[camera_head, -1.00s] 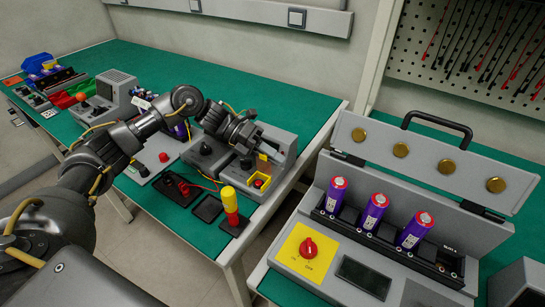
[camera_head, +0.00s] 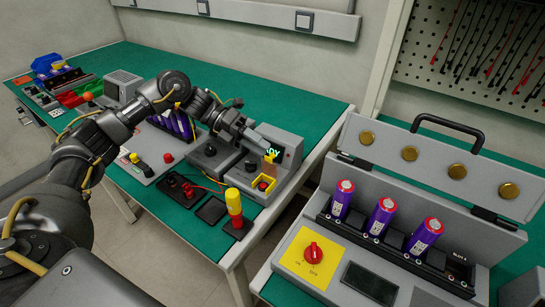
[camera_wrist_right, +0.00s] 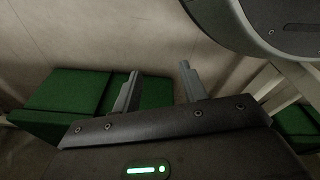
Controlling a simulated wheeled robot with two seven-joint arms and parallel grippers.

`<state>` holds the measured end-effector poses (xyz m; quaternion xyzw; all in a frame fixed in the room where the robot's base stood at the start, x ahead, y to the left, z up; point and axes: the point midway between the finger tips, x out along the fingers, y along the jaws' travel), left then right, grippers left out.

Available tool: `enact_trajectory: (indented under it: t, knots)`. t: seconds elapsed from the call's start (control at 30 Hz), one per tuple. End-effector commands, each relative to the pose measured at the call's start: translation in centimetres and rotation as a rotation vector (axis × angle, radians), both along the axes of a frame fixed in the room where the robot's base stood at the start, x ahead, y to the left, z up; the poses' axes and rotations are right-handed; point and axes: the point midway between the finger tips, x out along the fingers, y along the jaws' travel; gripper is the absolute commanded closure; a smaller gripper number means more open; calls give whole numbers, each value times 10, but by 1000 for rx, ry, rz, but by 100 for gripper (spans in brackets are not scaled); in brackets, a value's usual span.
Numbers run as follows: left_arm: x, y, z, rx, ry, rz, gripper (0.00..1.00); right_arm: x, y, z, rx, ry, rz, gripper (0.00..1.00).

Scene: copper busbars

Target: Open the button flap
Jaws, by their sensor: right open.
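The grey button station (camera_head: 288,158) stands near the right edge of the left green table. A yellow frame (camera_head: 274,190) surrounds a red button (camera_head: 263,185) on it. A small yellow flap piece (camera_head: 271,156) stands up behind the button, just below the small screen with green text. My left gripper (camera_head: 263,144) reaches over the station from the left, its tip right at the flap piece. I cannot tell whether it touches it, or whether its fingers are apart. My right gripper (camera_wrist_right: 158,80) is open and empty in the right wrist view, far from the station.
A yellow and red pillar (camera_head: 235,208) stands in front of the station. On the right is a grey tester (camera_head: 345,250) with purple cells (camera_head: 382,217) and a raised lid (camera_head: 430,165). A floor gap separates the two tables. Bare green surface lies behind the station.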

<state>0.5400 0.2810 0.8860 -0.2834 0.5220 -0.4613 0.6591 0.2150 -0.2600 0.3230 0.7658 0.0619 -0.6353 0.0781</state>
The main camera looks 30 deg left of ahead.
Motion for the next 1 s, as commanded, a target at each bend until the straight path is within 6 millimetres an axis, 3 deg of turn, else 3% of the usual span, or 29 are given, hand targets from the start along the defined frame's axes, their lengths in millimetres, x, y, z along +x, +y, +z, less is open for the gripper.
enact_trajectory:
  t: [0.1,0.3,0.87,1.0]
  knots:
    - [0,19,8,1,-2,4,64,6,3,6,5,-6,-2,57]
    - [-1,37,17,0,-1,0,64,11,6,14,7,-9,-3,57]
    - [-2,39,18,-1,1,-1,64,12,6,16,7,-10,-4,57]
    - [-1,39,31,-1,-1,-1,64,7,5,20,6,-3,-2,57]
